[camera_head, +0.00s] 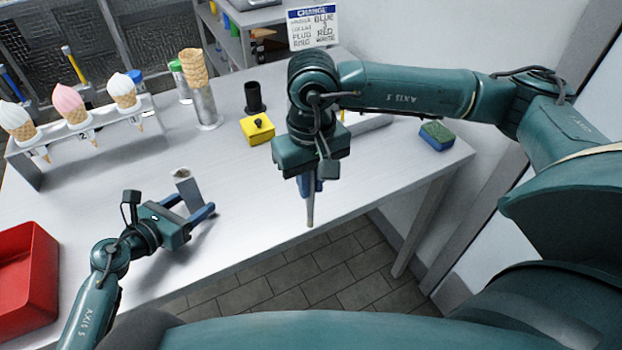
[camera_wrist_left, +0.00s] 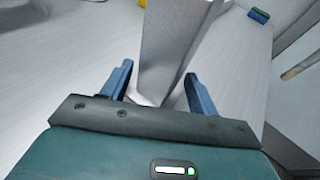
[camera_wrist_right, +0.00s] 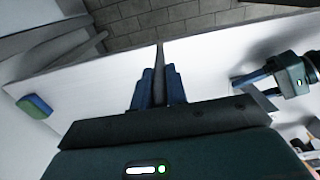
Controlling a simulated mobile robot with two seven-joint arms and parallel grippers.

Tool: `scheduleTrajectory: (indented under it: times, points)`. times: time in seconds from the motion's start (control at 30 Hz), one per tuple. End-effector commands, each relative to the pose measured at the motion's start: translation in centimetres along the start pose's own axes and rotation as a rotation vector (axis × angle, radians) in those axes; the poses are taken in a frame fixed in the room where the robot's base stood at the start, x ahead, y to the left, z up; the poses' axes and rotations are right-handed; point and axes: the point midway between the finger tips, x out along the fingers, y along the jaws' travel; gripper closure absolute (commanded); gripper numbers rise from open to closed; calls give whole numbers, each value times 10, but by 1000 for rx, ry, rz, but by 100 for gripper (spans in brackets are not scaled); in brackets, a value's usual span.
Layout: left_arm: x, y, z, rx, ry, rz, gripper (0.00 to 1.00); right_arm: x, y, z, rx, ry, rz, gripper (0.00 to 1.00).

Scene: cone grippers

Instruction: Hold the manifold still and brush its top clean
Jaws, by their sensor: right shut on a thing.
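The manifold, a grey upright block (camera_head: 187,190) with a brownish top, stands on the white table near its front edge. In the left wrist view, the manifold (camera_wrist_left: 178,45) rises between the blue fingers of my left gripper (camera_wrist_left: 160,85). These fingers are spread, with a clear gap on the left side; contact on the right cannot be told. My left gripper also shows in the head view (camera_head: 190,207). My right gripper (camera_head: 312,186) points down above the table's front edge, shut on a thin grey stick-like tool (camera_head: 310,209), apparently the brush. It shows between the fingers (camera_wrist_right: 160,70).
A yellow block (camera_head: 257,131), a black cup (camera_head: 254,97), a metal cylinder with cones (camera_head: 207,108) and a cone rack (camera_head: 85,130) stand farther back. A green-blue sponge (camera_head: 436,136) lies right. A red bin (camera_head: 28,278) is at left. Table between the grippers is clear.

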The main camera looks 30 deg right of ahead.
Motion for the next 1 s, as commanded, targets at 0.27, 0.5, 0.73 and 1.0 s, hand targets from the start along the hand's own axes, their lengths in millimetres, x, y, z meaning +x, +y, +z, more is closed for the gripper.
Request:
scheduleTrajectory:
  times: [0.27, 0.5, 0.73, 1.0]
  points:
    - [0, 0, 0, 0, 0, 0, 39, 0, 0, 0, 0, 0, 0, 100]
    - [0, 0, 0, 1, 0, -2, 39, 0, 0, 0, 0, 0, 0, 100]
    - [1, 5, 2, 52, 3, -164, 39, 0, 0, 0, 0, 0, 0, 100]
    - [2, 7, 3, 129, -1, -417, 39, 0, 0, 0, 0, 0, 0, 100]
